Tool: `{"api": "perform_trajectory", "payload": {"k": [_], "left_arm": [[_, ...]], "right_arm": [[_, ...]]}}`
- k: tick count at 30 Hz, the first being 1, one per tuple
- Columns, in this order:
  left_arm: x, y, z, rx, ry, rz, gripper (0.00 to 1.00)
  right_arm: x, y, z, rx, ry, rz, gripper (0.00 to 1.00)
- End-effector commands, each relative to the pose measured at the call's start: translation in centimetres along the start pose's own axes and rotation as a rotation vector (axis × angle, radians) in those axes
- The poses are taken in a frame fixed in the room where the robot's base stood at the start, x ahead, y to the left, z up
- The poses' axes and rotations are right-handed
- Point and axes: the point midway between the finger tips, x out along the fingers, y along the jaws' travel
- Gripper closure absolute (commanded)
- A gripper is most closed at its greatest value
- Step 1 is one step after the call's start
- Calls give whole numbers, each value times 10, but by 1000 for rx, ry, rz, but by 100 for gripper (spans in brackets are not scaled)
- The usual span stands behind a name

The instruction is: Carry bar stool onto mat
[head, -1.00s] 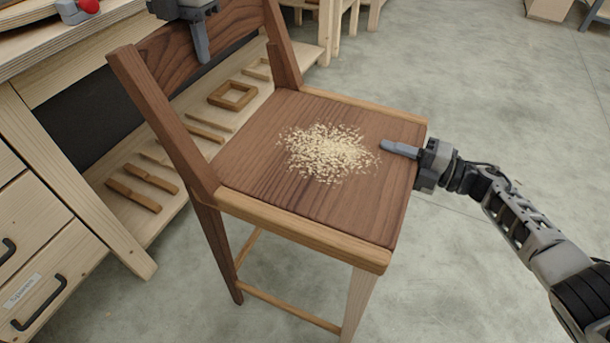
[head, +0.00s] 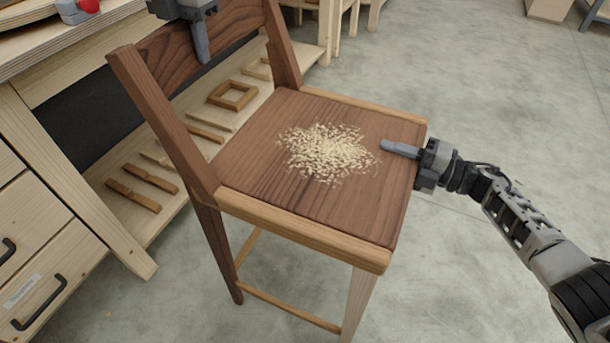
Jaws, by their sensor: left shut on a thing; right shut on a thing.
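The bar stool (head: 255,165) is a wooden chair form with a dark brown seat, paler edge strips and a backrest, standing upright in the middle of the head view. A heap of pale shavings (head: 325,152) lies on its seat. My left gripper (head: 200,42) is shut on the backrest's top board at the upper left; one finger shows on its near face. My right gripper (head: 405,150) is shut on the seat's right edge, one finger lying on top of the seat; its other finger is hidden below. The mat is not in view.
A wooden workbench (head: 60,170) with drawers (head: 40,275) stands close on the left. Its low shelf (head: 150,215) holds wooden pieces and a frame (head: 232,95). Grey concrete floor (head: 500,120) is open on the right. A wooden box (head: 550,8) stands at the far right.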

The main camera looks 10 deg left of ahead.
Motion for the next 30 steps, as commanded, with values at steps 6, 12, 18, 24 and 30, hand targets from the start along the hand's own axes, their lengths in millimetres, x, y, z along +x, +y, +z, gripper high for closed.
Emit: {"api": "perform_trajectory", "payload": {"k": [6,12,18,24,30], "left_arm": [[-2,0,0,-1,-1,-4,100],[-8,-1,1,-1,-12,-6,100],[-16,0,1,-1,-12,-6,100],[-32,0,1,-1,-13,-6,100],[-50,0,1,-1,-13,-6,100]], "right_arm": [[-1,0,0,0,0,-1,100],[1,9,2,-7,1,15,100],[1,17,2,-7,1,14,100],[1,33,2,-7,1,14,100],[1,50,2,-7,1,14,100]]}}
